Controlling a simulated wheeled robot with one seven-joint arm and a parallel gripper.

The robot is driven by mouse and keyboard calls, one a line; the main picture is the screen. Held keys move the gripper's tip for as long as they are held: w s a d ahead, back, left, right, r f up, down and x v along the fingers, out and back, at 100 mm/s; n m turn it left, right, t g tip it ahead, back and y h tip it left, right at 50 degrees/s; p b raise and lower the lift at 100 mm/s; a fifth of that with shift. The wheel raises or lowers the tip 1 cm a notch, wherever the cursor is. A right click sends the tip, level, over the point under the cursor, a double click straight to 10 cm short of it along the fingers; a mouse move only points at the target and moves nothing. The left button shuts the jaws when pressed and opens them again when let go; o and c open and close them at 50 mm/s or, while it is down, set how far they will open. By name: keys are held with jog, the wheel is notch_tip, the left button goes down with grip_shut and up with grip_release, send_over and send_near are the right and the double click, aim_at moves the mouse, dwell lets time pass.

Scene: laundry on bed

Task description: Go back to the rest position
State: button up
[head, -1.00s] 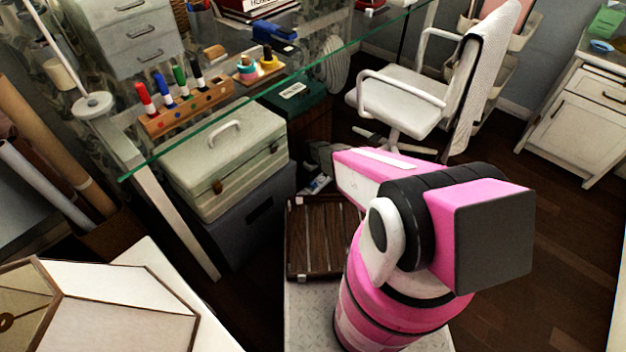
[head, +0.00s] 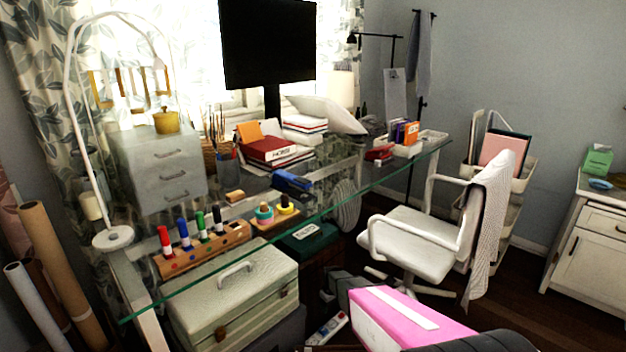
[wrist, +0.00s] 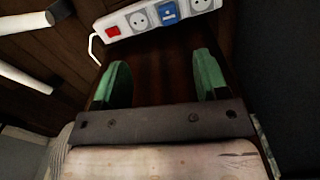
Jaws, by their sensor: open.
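My gripper shows in the wrist view (wrist: 160,85), with its two green fingers apart and nothing between them. Dark wooden floor lies beyond the fingers, with a white power strip (wrist: 165,15) with a red switch just past the fingertips.
A glass desk (head: 375,185) holds a marker rack (head: 205,250), drawers (head: 160,170) and books (head: 272,152). A pale case (head: 235,300) sits under it. A white chair (head: 415,235) stands to the right, near a white cabinet (head: 590,250). Cardboard rolls (head: 50,260) lean at left.

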jog(key=s+d+r+m, duration=0.2)
jog(key=s+r, duration=0.4)
jog(key=r, duration=0.4)
jog(key=s+d+r+m, duration=0.3)
jog(key=s+d+r, duration=0.2)
jog(key=r, duration=0.5)
jog(key=s+d+r+m, duration=0.2)
jog(key=s+r, duration=0.5)
jog(key=r, duration=0.4)
jog(key=shift+d, duration=0.9)
